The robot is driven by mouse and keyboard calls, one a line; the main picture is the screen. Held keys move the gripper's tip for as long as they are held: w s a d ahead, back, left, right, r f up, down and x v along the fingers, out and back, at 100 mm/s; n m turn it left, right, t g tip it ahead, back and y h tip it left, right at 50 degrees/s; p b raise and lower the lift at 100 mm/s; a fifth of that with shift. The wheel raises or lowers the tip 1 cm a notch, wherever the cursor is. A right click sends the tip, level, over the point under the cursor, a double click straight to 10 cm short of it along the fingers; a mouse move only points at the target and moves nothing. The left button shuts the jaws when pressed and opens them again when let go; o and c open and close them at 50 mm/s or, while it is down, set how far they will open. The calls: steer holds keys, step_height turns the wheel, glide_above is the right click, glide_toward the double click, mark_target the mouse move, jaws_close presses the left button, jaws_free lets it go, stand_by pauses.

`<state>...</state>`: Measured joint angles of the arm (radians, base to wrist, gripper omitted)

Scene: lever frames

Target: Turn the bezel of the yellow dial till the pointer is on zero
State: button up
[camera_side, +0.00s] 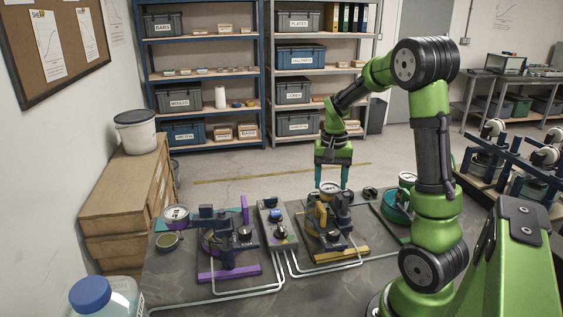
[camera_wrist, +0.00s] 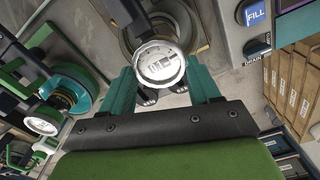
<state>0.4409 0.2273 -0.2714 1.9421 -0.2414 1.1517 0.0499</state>
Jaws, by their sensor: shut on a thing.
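The yellow frame's dial (camera_side: 329,188) has a round pale face and sits at the top of the fixture with the yellow base bar (camera_side: 342,255). My green gripper (camera_side: 332,182) points down over it with teal fingers on either side. In the wrist view the dial face (camera_wrist: 160,62) lies between the two teal fingers of my gripper (camera_wrist: 162,78), which are shut on its rim. Dark marks show on the face, but the pointer and the zero cannot be read. The lower part of the fixture is mostly hidden in the wrist view.
A purple lever frame (camera_side: 229,273) with its own dial (camera_side: 176,212) stands to the left. A grey control box (camera_side: 277,228) stands between the frames, with white pipes along the bench front. A teal unit (camera_side: 397,209) stands close on the right, near my arm.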

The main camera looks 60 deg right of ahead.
mark_target(330, 185)
steer(key=shift+m, duration=0.6)
steer(key=o, duration=1.1)
steer(key=shift+c, duration=0.2)
step_height(330, 185, up, 17)
